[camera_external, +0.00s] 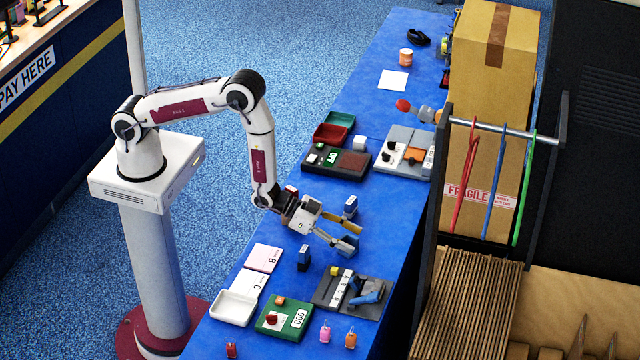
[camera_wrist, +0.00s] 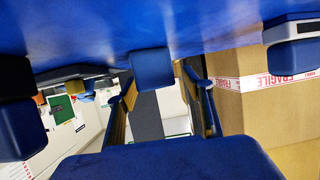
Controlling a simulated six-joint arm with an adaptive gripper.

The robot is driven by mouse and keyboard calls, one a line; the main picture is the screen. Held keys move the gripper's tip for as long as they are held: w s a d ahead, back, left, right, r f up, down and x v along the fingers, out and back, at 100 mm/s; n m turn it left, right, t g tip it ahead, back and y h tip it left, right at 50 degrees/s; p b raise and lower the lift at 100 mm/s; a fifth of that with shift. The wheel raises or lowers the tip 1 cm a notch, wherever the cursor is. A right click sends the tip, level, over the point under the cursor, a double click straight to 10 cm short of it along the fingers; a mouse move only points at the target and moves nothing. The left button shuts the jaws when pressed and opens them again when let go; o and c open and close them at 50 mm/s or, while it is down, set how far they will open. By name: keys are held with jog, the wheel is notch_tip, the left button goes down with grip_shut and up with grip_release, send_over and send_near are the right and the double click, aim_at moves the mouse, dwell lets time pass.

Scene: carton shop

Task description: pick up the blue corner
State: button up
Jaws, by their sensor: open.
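Several small blue pieces are on the blue table, and I cannot tell for sure which is the blue corner. A pale-topped blue piece (camera_external: 348,245) is at the fingertips of my gripper (camera_external: 350,234). A blue piece with a white label (camera_external: 350,207) stands just behind them, and a dark blue upright piece (camera_external: 304,257) stands to the front left. My gripper is open and reaches low to the right. In the wrist view a blue block (camera_wrist: 151,68) shows between the two finger sides; I cannot tell whether it touches them.
A dark tray (camera_external: 330,297) with a blue part is in front of my gripper. A green device (camera_external: 284,319) and a white tray (camera_external: 234,307) lie nearer. A rack (camera_external: 503,130) with coloured hangers and a tall carton (camera_external: 490,55) bound the right side.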

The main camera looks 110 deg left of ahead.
dwell(0.5)
jog(key=c, duration=0.7)
jog(key=shift+c, duration=0.2)
jog(key=shift+r, duration=0.1)
notch_tip(320, 180, up, 10)
dwell(0.5)
dwell(0.5)
